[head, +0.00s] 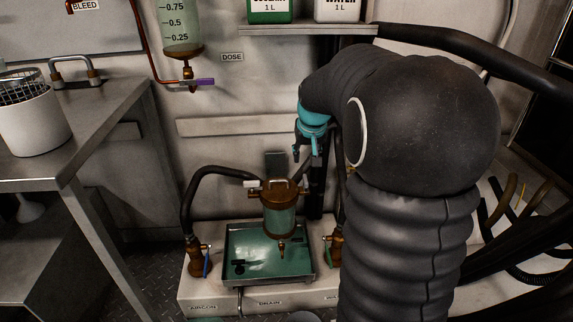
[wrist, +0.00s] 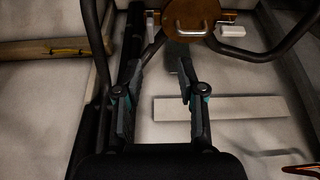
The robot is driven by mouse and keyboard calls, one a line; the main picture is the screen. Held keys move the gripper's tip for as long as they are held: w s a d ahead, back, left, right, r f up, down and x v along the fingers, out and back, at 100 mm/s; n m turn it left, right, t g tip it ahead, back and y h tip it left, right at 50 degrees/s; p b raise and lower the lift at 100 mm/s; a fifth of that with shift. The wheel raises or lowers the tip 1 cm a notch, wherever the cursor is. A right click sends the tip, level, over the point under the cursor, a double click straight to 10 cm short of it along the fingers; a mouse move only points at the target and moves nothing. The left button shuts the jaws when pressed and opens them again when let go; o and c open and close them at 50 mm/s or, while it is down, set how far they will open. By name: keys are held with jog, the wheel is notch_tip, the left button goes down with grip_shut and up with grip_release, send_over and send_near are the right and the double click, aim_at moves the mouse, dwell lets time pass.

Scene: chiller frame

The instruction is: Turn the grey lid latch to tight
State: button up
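Black hoses curve to both sides of the canister, with brown valves (head: 200,258) beside the tray (head: 232,279). A dark upright plate (head: 275,164) is behind the lid. A shelf (head: 307,29) with bottles is above. A steel bench (head: 78,125) with a white pot is at left.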

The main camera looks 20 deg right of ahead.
aim_at(306, 178)
jog(key=x, duration=0.5)
jog(key=w+d+x, duration=0.1)
jog(key=x, duration=0.5)
jog(key=d+r+x, duration=0.1)
jog(key=x, duration=0.5)
jog(key=shift+w+d+f, duration=0.15)
jog(key=shift+w+d, duration=0.05)
jog(key=shift+w, duration=0.1)
jog(key=shift+c, duration=0.2)
grip_shut()
